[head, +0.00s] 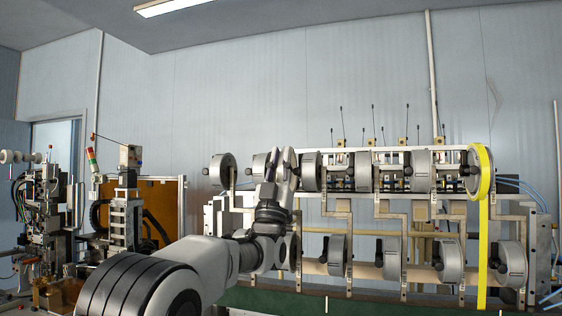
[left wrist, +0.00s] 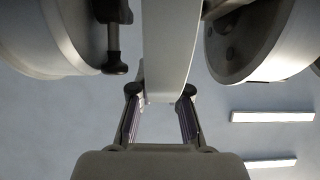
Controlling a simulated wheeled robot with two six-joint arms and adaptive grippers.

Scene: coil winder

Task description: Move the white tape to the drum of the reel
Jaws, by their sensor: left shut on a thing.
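The white tape (left wrist: 168,55) is a broad pale band in the left wrist view, running down between my fingertips. My left gripper (head: 284,158) is raised at the upper row of reels in the head view, and the wrist view shows its two fingers (left wrist: 161,93) shut on the lower end of the tape. A grey reel drum (left wrist: 262,40) is right of the tape and another rounded grey drum (left wrist: 55,35) is left of it. In the head view the tape is hard to tell apart from my fingers. My right gripper is out of view.
Upper grey drums (head: 311,171) stand close beside my gripper. Lower drums (head: 336,255) sit below. A yellow tape (head: 483,240) hangs from the far-right reel. Thin rods (head: 374,120) rise above the rack. A machine (head: 45,215) stands far left.

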